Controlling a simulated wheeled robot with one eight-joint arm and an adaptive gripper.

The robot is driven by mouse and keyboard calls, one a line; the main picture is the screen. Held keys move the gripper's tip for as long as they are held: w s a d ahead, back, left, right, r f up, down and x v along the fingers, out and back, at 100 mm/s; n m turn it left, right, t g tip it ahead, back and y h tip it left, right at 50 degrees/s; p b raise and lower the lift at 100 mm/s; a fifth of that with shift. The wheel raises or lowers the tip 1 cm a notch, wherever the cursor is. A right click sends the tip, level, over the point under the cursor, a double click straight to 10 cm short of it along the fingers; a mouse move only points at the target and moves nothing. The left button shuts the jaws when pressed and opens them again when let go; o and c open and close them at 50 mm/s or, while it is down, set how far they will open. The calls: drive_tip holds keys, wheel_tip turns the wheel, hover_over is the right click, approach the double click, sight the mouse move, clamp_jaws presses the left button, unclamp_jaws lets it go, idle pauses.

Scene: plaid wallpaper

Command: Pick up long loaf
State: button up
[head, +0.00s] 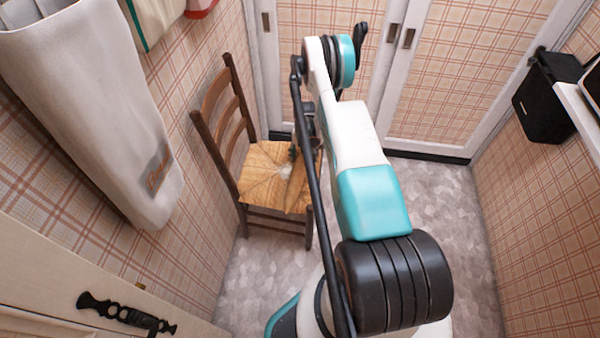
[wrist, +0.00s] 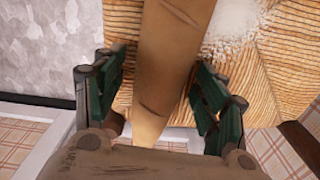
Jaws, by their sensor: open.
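The long loaf (wrist: 168,60) is brown with dark slashes and lies on the woven seat of a wooden chair. In the wrist view it runs from the top edge down between the fingers of my gripper (wrist: 162,100). My gripper is open, with one green-padded finger on each side of the loaf. The left finger shows a small gap to it; the right finger is very close, and I cannot tell whether it touches. In the head view the loaf (head: 296,188) shows on the seat, partly hidden by my arm, and my gripper (head: 294,152) is mostly hidden.
The chair (head: 262,172) stands by the left wall, its ladder back towards that wall. White powder (wrist: 235,28) lies on the seat beside the loaf. A grey towel (head: 95,100) hangs at the left. A black box (head: 545,100) is on the right wall. The floor (head: 440,195) at the right is clear.

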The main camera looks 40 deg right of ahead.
drive_tip(key=shift+f, duration=0.1)
drive_tip(key=shift+c, duration=0.6)
drive_tip(key=c, duration=1.2)
drive_tip(key=shift+c, duration=0.3)
